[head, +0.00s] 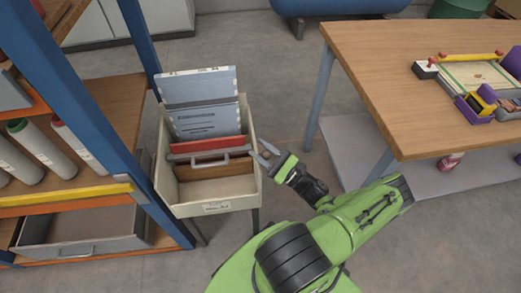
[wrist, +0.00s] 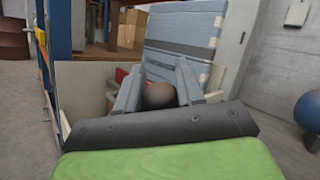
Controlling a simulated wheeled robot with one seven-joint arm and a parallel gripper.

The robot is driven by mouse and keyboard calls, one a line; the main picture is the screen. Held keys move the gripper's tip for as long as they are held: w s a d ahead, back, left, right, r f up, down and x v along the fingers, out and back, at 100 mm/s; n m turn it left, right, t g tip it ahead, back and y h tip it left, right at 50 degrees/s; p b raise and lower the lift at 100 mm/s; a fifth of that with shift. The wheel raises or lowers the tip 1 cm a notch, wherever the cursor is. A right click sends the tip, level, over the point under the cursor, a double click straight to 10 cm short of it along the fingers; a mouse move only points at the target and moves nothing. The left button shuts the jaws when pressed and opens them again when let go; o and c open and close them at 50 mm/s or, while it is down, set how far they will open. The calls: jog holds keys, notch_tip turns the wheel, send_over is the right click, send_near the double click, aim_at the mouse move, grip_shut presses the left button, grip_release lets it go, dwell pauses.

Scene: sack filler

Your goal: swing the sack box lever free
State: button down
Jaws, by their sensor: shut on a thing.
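The sack box (head: 218,207) is an open cream bin on legs, left of centre in the head view. Blue-grey printed sacks (head: 208,120) stand tilted at its back, with a red divider and a brown board with a grey handle in front. My gripper (head: 264,153) is at the box's right side. In the wrist view my gripper (wrist: 158,90) has its two grey fingers on either side of the dark round knob of the lever (wrist: 160,96), shut on it. The rest of the lever is hidden behind the knob and my gripper.
A blue-framed shelf (head: 95,110) with bottles and a grey drawer (head: 82,235) stands close on the left. A wooden table (head: 420,60) with a stamp and papers is on the right. Grey floor shows between box and table. A blue tank (head: 335,5) is at the back.

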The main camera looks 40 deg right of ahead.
jog(key=shift+s+a+f+n, duration=0.15)
jog(key=shift+s+f+n, duration=0.05)
jog(key=shift+s+n, duration=0.1)
jog(key=c, duration=0.8)
grip_release()
jog(key=b+v, duration=0.1)
jog(key=v, duration=1.4)
jog(key=shift+s+f, duration=0.25)
jog(key=shift+f, duration=0.05)
jog(key=shift+c, duration=0.3)
